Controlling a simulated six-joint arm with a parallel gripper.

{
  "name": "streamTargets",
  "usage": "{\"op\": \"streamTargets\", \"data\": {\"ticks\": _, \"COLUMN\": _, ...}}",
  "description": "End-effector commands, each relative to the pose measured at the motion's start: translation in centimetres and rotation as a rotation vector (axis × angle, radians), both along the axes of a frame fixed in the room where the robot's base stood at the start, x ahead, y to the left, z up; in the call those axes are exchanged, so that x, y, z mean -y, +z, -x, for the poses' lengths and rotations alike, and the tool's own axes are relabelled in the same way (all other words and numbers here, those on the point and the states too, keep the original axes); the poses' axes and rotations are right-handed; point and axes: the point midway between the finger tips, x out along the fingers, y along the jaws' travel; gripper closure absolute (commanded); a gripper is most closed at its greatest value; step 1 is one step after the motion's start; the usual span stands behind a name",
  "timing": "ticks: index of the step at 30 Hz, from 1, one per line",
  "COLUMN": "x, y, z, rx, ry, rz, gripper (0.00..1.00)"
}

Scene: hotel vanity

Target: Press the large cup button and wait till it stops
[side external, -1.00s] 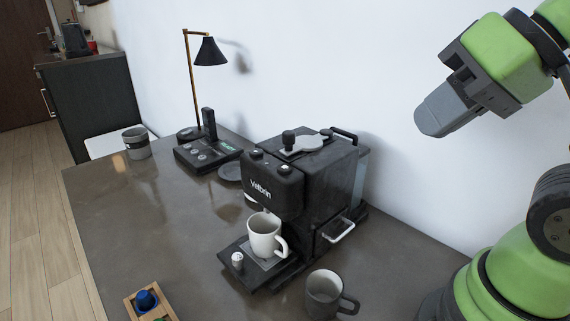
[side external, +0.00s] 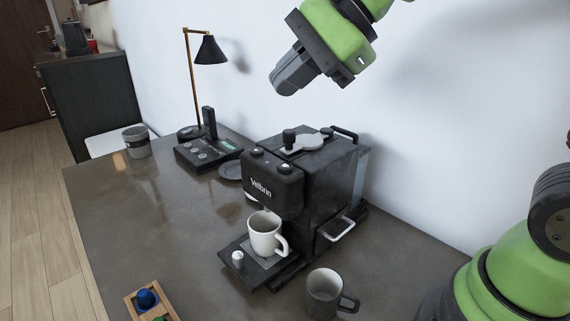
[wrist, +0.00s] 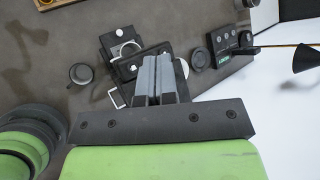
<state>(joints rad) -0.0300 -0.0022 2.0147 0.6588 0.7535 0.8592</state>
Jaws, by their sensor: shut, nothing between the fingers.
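The black coffee machine (side external: 325,180) stands on the counter, with a lever lid on top and small round buttons (side external: 285,167) on its front top edge. I cannot read which button is the large cup one. A white cup (side external: 265,234) stands upright on its drip tray under the spout. My gripper (side external: 281,87) is shut and empty, in the air above and behind the machine, touching nothing. In the wrist view my gripper (wrist: 155,60) points down at the machine (wrist: 125,68) and hides part of it; the cup (wrist: 127,50) shows just beyond.
A grey mug (side external: 324,294) stands right of the drip tray. A wooden box with capsules (side external: 147,299) is at the front left. A phone (side external: 208,150), a lamp (side external: 211,52) and a grey canister (side external: 136,142) stand further back. The air above the machine's front is clear.

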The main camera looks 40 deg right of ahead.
Motion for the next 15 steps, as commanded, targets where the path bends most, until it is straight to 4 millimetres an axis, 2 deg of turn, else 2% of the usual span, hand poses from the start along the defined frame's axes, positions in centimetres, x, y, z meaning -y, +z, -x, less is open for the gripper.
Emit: {"op": "streamTargets", "data": {"ticks": 15, "x": -0.14, "y": -0.5, "z": -0.42, "rx": -0.016, "ry": -0.02, "rz": -0.024, "gripper": 1.0}}
